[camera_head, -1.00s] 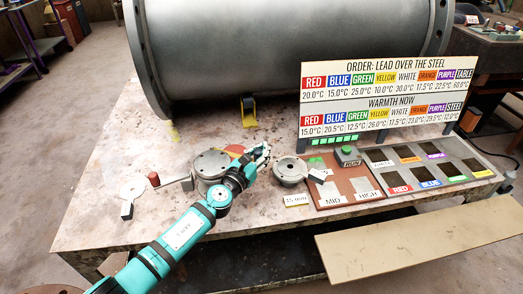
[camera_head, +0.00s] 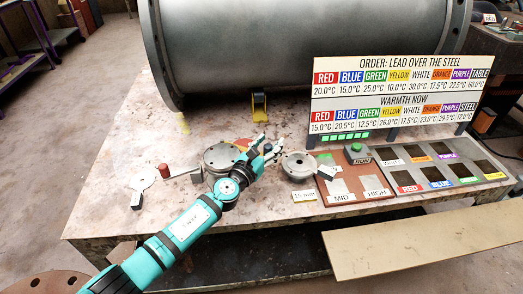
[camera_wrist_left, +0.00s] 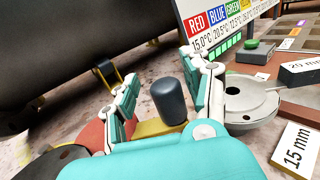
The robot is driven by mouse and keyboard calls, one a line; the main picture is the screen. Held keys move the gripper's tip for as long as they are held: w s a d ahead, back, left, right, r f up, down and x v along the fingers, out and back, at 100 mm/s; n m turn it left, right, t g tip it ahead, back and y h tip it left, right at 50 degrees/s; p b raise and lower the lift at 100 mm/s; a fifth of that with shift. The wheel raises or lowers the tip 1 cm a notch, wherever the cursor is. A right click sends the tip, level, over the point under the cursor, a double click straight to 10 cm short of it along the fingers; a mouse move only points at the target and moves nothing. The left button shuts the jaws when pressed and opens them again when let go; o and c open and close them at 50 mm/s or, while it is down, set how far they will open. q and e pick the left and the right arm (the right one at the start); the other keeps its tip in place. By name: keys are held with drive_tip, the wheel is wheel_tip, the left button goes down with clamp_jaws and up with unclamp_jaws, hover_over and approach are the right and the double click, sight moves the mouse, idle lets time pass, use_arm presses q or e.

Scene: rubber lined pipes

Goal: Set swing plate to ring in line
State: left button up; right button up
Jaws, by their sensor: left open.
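My left gripper (camera_head: 262,146) is open over the table, between a thick grey round flange (camera_head: 222,158) and a grey ring-shaped disc (camera_head: 298,167). In the left wrist view its two fingers (camera_wrist_left: 165,95) stand on either side of a dark upright knob (camera_wrist_left: 169,102), with gaps visible. The knob stands on a yellow piece (camera_wrist_left: 155,129), beside a red round surface (camera_wrist_left: 90,136). In the head view the gripper hides the knob. The grey disc also shows in the left wrist view (camera_wrist_left: 248,98), right of the fingers. I cannot tell which part is the swing plate. My right gripper is out of view.
A large steel pipe (camera_head: 300,45) lies behind. A sign board (camera_head: 395,95) and a panel with a green button (camera_head: 356,147) stand at right. A yellow bracket (camera_head: 258,106) is below the pipe.

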use_arm(q)
drive_tip(key=v, duration=1.1)
drive_tip(key=shift+s+a, duration=0.25)
drive_tip(key=shift+a, duration=0.1)
